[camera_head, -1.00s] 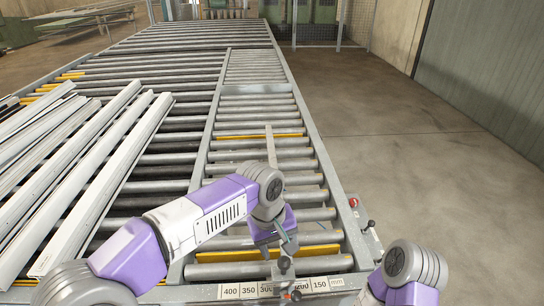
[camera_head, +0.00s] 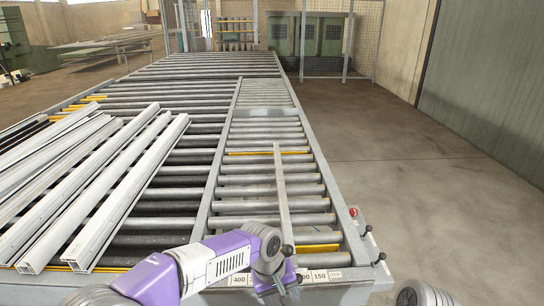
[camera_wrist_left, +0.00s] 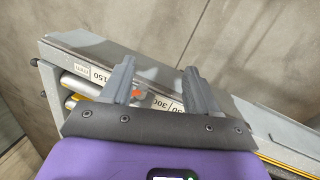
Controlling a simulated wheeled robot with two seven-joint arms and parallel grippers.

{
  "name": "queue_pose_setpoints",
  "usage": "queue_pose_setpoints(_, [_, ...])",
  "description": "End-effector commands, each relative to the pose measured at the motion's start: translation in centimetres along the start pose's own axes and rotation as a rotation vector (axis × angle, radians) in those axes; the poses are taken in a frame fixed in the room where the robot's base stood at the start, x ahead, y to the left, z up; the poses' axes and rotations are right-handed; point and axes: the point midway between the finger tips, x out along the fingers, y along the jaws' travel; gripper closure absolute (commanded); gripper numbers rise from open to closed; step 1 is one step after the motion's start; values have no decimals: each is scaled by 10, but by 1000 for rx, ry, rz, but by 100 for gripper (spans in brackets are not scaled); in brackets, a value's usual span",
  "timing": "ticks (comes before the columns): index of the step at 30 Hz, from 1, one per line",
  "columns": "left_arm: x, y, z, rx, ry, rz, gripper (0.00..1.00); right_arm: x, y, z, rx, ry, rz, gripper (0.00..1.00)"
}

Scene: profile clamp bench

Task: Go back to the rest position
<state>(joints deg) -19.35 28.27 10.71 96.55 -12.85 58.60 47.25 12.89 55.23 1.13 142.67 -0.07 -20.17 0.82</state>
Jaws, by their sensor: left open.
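My left gripper (camera_head: 284,294) is low at the front edge of the roller bench, beside the number scale (camera_head: 319,275), in the head view. In the left wrist view its two dark fingers (camera_wrist_left: 160,82) stand apart with nothing between them. The bench edge with its number labels shows behind and between the fingers there. Of my right arm only a grey joint shows at the bottom right of the head view; its gripper is out of the picture.
Several pale profiles (camera_head: 105,195) lie on the rollers at the left. A long narrow metal bar (camera_head: 282,190) runs over the rollers (camera_head: 250,191) at the right. A red button (camera_head: 353,211) sits on the bench's right edge. Open concrete floor (camera_head: 400,150) lies to the right.

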Motion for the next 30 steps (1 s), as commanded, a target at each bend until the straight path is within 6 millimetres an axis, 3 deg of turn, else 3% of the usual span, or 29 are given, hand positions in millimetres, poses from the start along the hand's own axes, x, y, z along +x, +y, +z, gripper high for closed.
queue_pose_setpoints(1, [21,-9,-2,2,-15,4,40,3,1,0,0,0,0,0])
queue_pose_setpoints(5, [72,-30,-6,13,-38,36,40,7,2,0,0,0,0,0])
queue_pose_setpoints(10, [165,-80,4,17,-69,91,40,16,6,0,0,-2,0,0])
queue_pose_setpoints(15, [256,-147,41,-4,-66,141,40,27,10,-1,0,-1,0,0])
queue_pose_setpoints(18, [293,-182,71,-18,-49,149,40,32,12,-1,0,-1,0,0])
queue_pose_setpoints(24, [326,-226,118,-33,-16,132,40,38,14,-1,0,-1,0,0])
queue_pose_setpoints(30, [331,-238,131,-32,1,120,40,39,15,-1,0,-1,0,0])
